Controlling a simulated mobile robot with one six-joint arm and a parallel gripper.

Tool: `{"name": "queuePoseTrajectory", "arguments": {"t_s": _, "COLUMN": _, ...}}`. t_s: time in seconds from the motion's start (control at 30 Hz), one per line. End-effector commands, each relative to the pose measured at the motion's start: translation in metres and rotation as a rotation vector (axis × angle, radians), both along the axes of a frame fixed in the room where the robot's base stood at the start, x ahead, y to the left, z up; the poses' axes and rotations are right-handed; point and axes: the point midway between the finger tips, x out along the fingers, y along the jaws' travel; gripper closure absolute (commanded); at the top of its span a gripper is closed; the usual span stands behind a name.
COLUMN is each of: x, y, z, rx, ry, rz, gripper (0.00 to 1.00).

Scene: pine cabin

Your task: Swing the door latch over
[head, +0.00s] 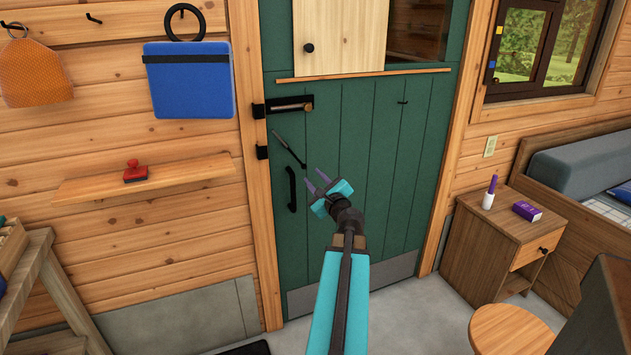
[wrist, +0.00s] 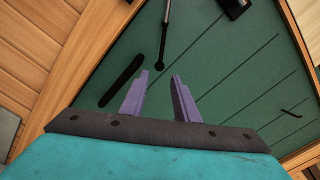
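The door latch (head: 287,147) is a thin dark bar on the green door (head: 345,150). It slants from its upper left end down to a round pivot at its lower right. In the wrist view the latch (wrist: 164,38) runs from the top edge down to its round pivot, just beyond my fingertips. My gripper (head: 312,176) is open and empty, its two purple fingers pointing at the door just below the pivot. The fingers (wrist: 161,75) show apart in the wrist view. I cannot tell whether they touch the door.
A black handle (head: 291,189) is left of my gripper. A sliding bolt (head: 291,106) sits above the latch, and a black bracket (head: 262,152) is on the door frame. A shelf (head: 150,176) is on the left wall. A nightstand (head: 500,235) and a stool (head: 508,333) stand at right.

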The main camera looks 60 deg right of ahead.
Motion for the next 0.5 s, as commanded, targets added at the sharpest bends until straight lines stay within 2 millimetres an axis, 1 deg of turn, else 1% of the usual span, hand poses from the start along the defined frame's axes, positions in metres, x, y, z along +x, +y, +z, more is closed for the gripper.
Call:
{"name": "queuePoseTrajectory", "arguments": {"t_s": 0.27, "x": 0.017, "y": -0.013, "z": 0.0, "rx": 0.0, "ry": 0.0, "rz": 0.001, "gripper": 0.72}}
{"name": "queuePoseTrajectory", "arguments": {"t_s": 0.5, "x": 0.036, "y": -0.027, "z": 0.0, "rx": 0.0, "ry": 0.0, "rz": 0.002, "gripper": 0.72}}
